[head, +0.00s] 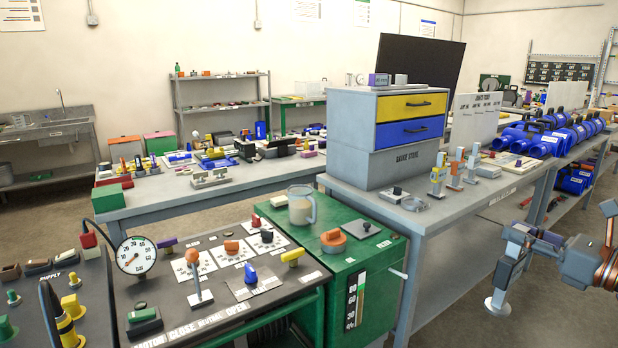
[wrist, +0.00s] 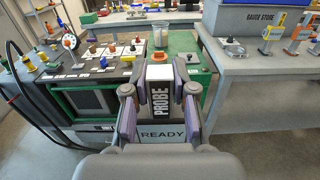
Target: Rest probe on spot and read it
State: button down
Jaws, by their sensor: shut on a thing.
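My gripper (head: 527,238) is at the right edge of the head view, its fingers shut on the probe (head: 509,268). The probe is a grey body with a pale round foot that hangs low in the air, right of the grey bench. In the wrist view my gripper (wrist: 158,105) has a finger on each side of the probe (wrist: 159,98). The labels PROBE and READY show there; its foot is hidden. The green cabinet (head: 375,287) carries a grey plate with a dark knob (head: 364,228), an orange knob (head: 333,240) and a coloured scale. I cannot tell which spot is meant.
The fusion cart panel (head: 222,282) has knobs, levers and a round dial gauge (head: 136,255). A clear jug (head: 301,205) stands on the green cabinet. The grey bench (head: 440,211) bears the gauge store (head: 385,135) and several small stands. Open floor lies right of the bench.

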jog(key=shift+s+a+r, duration=0.1)
jog(key=shift+s+a, duration=0.5)
jog(key=shift+s, duration=0.05)
jog(key=w+f, duration=0.1)
jog(key=w+y, duration=0.1)
jog(key=shift+w+d+f, duration=0.1)
jog(key=shift+w+f, duration=0.2)
jog(key=shift+f, duration=0.1)
jog(key=w+a+f+n+g+y, duration=0.25)
jog(key=w+a+f, duration=0.45)
jog(key=a+f, duration=0.35)
jog(key=w+a+f+n+g+y, duration=0.2)
jog(key=w+a+f+g, duration=0.1)
jog(key=w+a+f, duration=0.75)
notch_tip(320, 180, up, 7)
jog(key=s+a+p, duration=0.1)
jog(key=s+p, duration=0.1)
jog(key=p, duration=1.1)
jog(key=shift+s+f, duration=0.2)
jog(key=shift+s, duration=0.2)
jog(key=shift+f+t, duration=0.1)
jog(key=shift+t, duration=0.15)
